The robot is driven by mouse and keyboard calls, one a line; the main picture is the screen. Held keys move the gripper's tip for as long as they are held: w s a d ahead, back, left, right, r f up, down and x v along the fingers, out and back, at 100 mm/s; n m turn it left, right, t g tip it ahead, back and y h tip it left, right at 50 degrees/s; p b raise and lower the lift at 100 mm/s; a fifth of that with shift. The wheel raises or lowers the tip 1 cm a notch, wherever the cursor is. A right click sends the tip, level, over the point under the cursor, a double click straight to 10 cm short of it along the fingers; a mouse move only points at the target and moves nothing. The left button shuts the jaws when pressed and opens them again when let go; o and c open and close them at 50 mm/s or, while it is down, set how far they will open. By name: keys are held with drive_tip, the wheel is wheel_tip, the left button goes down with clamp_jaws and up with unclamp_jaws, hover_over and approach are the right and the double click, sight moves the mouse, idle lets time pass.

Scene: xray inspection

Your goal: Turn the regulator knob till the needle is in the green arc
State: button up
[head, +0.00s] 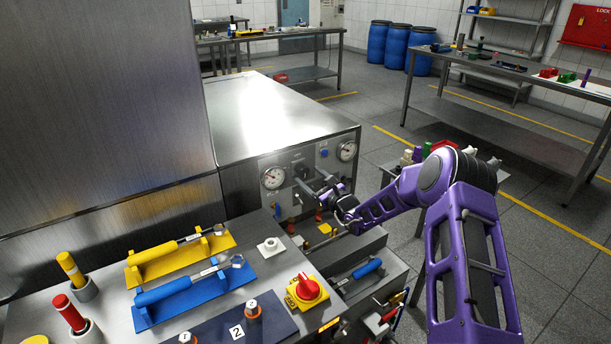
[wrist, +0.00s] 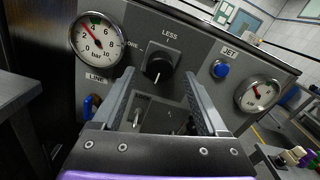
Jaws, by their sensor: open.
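The black regulator knob (wrist: 158,64) sits on a grey panel between the words MORE and LESS. In the head view the knob (head: 301,170) is partly behind my gripper. The bar gauge (wrist: 97,38) is left of the knob, with a red needle pointing up-left and a small green arc near the top; the needle tip appears left of the green. The gauge (head: 273,178) is too small to read in the head view. My gripper (wrist: 159,77) is open and empty, one finger on each side of the knob in the picture; I cannot tell whether they touch it.
A second gauge (wrist: 257,95) and a blue JET button (wrist: 220,69) are right of the knob. A blue handle (wrist: 91,105) is below the LINE label. A bench with yellow (head: 215,240) and blue (head: 245,272) tool holders stands in front, left of the panel.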

sight(305, 173)
drive_tip(key=shift+x, duration=1.6)
clamp_jaws()
